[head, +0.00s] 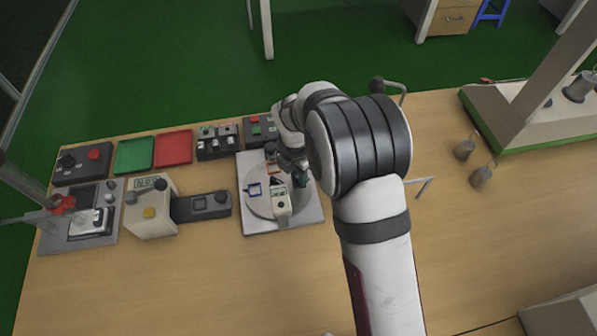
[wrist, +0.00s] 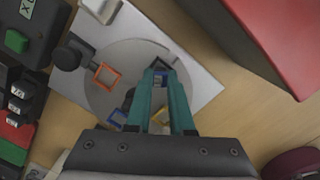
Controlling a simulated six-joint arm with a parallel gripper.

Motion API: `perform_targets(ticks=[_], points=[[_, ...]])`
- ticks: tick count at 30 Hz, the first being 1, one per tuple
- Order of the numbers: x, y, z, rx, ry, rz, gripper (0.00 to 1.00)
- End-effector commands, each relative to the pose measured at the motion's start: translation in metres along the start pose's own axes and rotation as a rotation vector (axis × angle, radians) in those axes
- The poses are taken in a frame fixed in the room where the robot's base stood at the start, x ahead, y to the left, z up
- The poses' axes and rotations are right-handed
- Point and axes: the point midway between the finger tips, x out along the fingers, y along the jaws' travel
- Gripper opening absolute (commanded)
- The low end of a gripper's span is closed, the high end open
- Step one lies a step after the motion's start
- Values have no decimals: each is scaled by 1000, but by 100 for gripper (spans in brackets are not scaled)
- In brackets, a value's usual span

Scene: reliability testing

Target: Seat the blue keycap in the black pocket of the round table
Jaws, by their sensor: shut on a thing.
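The round table (head: 262,206) is a light grey disc on a pale square plate; it also shows in the wrist view (wrist: 97,99). Its blue-framed pocket (head: 254,189) and orange-framed pocket (wrist: 106,76) are visible. My gripper (wrist: 160,76) has teal fingers and reaches over the disc; in the head view it is at the disc's right side (head: 300,178). It is shut on a small dark bluish piece, the keycap (wrist: 160,79), mostly hidden between the fingertips. A dark-edged pocket (wrist: 158,63) shows partly at the tips. I cannot tell whether the keycap touches it.
A pale device (head: 281,204) stands over the disc's front. A green tray (head: 134,155), a red tray (head: 173,149) and a switch box (head: 217,142) stand to the left. A beige unit (head: 150,207) is nearer left. The front of the bench is clear.

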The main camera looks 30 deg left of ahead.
Motion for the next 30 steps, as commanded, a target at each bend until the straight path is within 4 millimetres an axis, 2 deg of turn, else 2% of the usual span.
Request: perform_targets(ticks=[3,4,9,10,24,30], points=[[2,0,0,0,0,-1,0],[2,0,0,0,0,-1,22],[2,0,0,0,1,-1,53],[2,0,0,0,0,-1,55],[1,0,0,1,0,0,55],[-14,1,2,1,-1,1,55]])
